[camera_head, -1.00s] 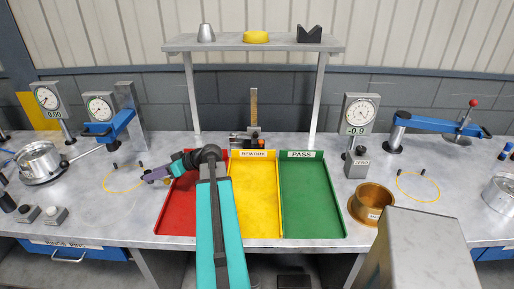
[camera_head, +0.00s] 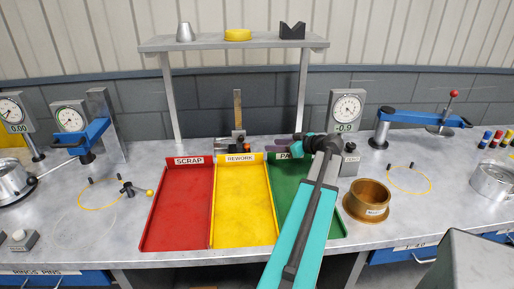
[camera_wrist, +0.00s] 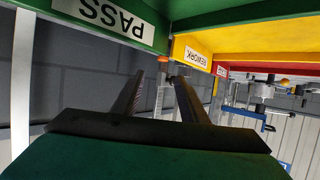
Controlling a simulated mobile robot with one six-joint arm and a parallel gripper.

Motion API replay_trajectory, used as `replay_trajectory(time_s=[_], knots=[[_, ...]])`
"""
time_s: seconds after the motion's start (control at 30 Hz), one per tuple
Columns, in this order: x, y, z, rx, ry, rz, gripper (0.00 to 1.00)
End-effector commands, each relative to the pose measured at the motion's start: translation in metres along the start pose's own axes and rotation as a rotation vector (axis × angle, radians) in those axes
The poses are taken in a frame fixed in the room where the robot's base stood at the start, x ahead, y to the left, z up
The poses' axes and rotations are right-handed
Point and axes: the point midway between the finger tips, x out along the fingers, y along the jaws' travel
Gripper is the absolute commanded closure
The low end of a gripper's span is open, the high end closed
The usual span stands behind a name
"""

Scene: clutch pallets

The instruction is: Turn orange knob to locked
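A height gauge (camera_head: 238,112) with an upright brass-coloured scale stands behind the trays. A small orange knob (camera_head: 248,147) shows low at its right side. Whether it is locked cannot be read. My gripper (camera_head: 279,151) is over the back of the green tray, to the right of the knob and pointing left towards the gauge. In the wrist view my gripper (camera_wrist: 172,74) has its two fingers apart with nothing held between them. The gauge shows small and upside down beyond the fingertips. Contact with the knob is not visible.
The red tray (camera_head: 157,225), yellow tray (camera_head: 244,236) and green tray (camera_head: 335,232) lie in front. A shelf (camera_head: 265,44) stands behind. A dial gauge (camera_head: 346,108) and brass cup (camera_head: 367,205) are to the right. A small lever with a yellow-orange ball (camera_head: 150,193) lies left.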

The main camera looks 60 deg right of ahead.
Motion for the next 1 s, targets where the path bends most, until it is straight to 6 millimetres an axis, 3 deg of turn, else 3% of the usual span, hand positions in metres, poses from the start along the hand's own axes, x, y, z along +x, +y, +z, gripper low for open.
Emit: replay_trajectory(time_s=[0.57, 1.0], knots=[[0.022, -0.012, -0.006, -0.007, 0.000, -0.020, 0.61], [0.081, -0.013, -0.007, -0.007, -0.001, -0.022, 0.61]])
